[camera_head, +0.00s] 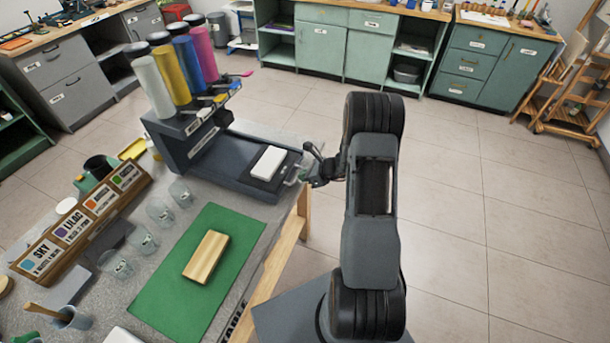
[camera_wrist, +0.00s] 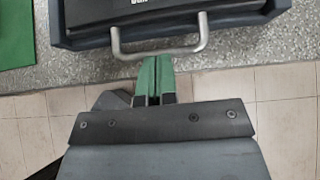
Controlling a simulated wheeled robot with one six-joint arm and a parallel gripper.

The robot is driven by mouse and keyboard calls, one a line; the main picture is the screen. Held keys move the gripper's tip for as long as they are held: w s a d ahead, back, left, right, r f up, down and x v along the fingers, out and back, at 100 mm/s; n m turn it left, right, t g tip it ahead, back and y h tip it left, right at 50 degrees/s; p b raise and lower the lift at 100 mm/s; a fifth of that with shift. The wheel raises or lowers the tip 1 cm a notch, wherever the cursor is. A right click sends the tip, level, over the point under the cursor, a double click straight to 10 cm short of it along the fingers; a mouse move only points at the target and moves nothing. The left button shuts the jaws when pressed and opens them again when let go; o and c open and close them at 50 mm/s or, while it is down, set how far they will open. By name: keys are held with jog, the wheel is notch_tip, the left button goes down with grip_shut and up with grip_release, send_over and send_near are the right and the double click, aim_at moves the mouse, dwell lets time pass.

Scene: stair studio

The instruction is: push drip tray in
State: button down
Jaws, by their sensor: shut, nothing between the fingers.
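The dark drip tray (camera_head: 240,174) forms the low front part of a paint dispenser at the table's right edge. A white block (camera_head: 268,162) lies on it. Its grey metal handle (camera_wrist: 184,49) sticks out from the tray's front (camera_wrist: 235,18) in the wrist view. My gripper (camera_head: 311,168) is at the handle, just beyond the table edge. In the wrist view my gripper's green fingers (camera_wrist: 155,75) are together and empty. Their tips are at the handle's bar, near its middle; I cannot tell whether they touch it.
The dispenser (camera_head: 188,140) holds several coloured cylinders. A green mat (camera_head: 190,290) with a wooden block (camera_head: 206,256) lies nearer on the table. Several clear cups (camera_head: 160,212) stand beside a labelled wooden rack (camera_head: 75,235). The tiled floor (camera_head: 460,210) to the right is clear.

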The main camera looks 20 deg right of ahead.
aim_at(289, 174)
jog(key=w+a+b, duration=0.1)
jog(key=w+a, duration=0.1)
jog(key=w, duration=0.1)
jog(key=shift+w+a+b, duration=0.1)
jog(key=shift+a+b, duration=0.25)
jog(key=shift+a, duration=0.05)
